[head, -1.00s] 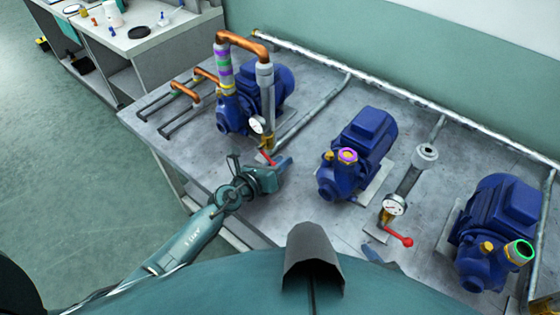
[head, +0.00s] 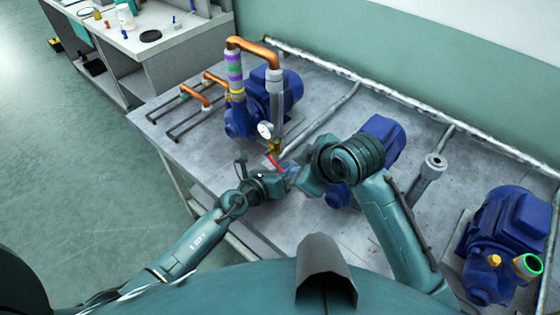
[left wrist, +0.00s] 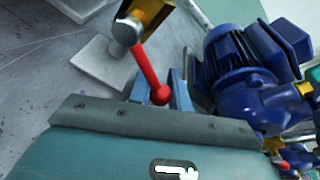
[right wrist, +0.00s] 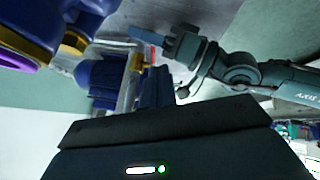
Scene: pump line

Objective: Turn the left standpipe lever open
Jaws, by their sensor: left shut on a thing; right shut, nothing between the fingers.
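The left standpipe (head: 275,95) is a grey upright pipe with a copper elbow on top, a white gauge (head: 264,130) and a brass valve (head: 273,147) low down. Its red lever (head: 274,162) points down toward the bench front; it also shows in the left wrist view (left wrist: 147,66). My left gripper (head: 284,171) is shut on the lever's round red end (left wrist: 160,95), with a blue finger on each side. My right gripper (right wrist: 157,82) is shut and empty, close to the right of my left gripper; its fingertips are partly hidden in the head view.
The middle blue pump (head: 378,138) is partly hidden behind my right arm. Copper-ended pipes (head: 195,95) lie at the left. Bare bench (head: 215,165) shows left of my left gripper.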

